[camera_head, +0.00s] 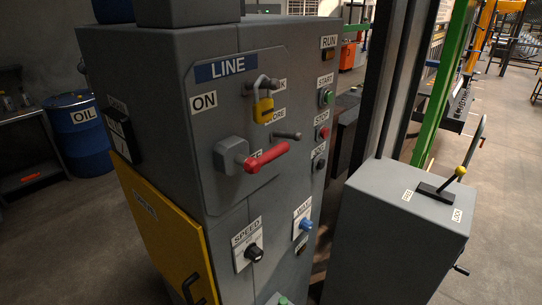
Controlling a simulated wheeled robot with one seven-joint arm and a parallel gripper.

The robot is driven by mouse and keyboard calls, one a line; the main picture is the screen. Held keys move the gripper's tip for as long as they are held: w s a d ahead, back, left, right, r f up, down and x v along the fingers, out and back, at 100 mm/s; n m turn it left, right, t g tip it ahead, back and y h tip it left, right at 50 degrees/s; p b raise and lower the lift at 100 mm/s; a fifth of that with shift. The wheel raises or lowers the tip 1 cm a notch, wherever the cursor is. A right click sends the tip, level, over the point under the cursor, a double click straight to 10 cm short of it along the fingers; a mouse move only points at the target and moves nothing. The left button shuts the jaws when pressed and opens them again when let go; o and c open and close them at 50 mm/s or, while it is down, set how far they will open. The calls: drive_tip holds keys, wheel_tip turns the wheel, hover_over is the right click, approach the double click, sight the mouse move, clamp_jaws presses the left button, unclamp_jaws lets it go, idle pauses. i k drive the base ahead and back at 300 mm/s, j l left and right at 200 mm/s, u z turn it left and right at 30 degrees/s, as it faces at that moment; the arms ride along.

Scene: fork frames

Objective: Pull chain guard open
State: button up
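A yellow panel (160,232) on the lower left side of the grey machine cabinet looks like the chain guard. A dark pull handle (193,288) sits near the panel's lower right corner, partly cut off by the picture's bottom edge. The panel appears shut against the cabinet. Its lower part is out of view. My gripper is not in view.
The cabinet front (225,130) carries a red lever (265,156), a yellow padlock (263,109), knobs and buttons. A grey box with a yellow-tipped lever (453,181) stands right. A blue oil drum (80,140) and a dark bench stand left. Floor (85,235) left of the panel looks clear.

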sight(174, 243)
drive_tip(key=u, duration=1.5)
drive_tip(key=i+j+u, duration=0.15)
drive_tip(key=u, duration=0.3)
drive_tip(key=i+u, duration=0.2)
drive_tip(key=u, duration=0.25)
drive_tip(key=i+u, duration=0.2)
drive_tip(key=u, duration=0.25)
